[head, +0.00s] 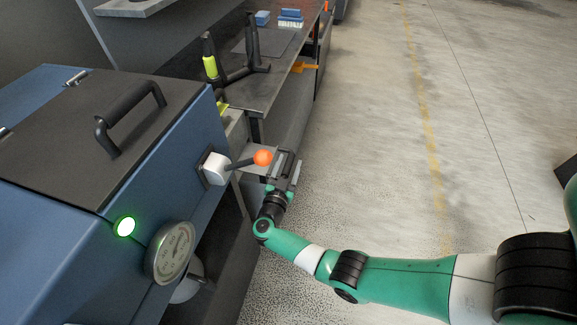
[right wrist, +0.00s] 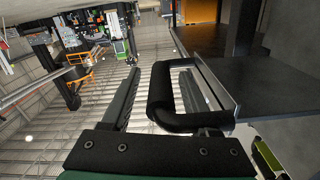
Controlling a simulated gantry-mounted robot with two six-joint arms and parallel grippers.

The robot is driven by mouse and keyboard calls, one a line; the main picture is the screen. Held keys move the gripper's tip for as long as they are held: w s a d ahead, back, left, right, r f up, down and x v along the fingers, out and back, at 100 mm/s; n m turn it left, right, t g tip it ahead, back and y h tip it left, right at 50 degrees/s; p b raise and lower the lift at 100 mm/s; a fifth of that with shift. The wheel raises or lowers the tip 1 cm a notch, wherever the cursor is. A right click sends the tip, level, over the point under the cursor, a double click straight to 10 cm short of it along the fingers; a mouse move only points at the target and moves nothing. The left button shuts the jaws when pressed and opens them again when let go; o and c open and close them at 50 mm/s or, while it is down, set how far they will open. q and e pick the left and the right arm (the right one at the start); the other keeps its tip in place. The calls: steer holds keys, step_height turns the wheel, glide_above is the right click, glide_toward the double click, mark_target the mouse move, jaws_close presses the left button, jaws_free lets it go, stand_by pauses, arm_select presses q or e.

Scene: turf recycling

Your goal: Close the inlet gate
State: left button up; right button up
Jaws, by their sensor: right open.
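A grey plate, which looks like the inlet gate (head: 258,171), sticks out from the side of the blue machine (head: 85,215) below the orange-knobbed lever. My right gripper (head: 285,168) is at the plate's outer end. In the right wrist view, a black loop handle (right wrist: 163,95) stands in front of the gripper's base, close beside the left-hand finger, with the grey plate (right wrist: 275,85) to its right. The jaws are open; I cannot tell whether a finger touches the handle. My left gripper is not in view.
The lever's orange knob (head: 263,158) sits just left of my right gripper. The machine has a black lid handle (head: 130,112), a green light (head: 125,226) and a dial gauge (head: 172,252). A dark bench (head: 270,75) stands behind.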

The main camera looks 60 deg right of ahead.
jaws_close()
stand_by(1.4)
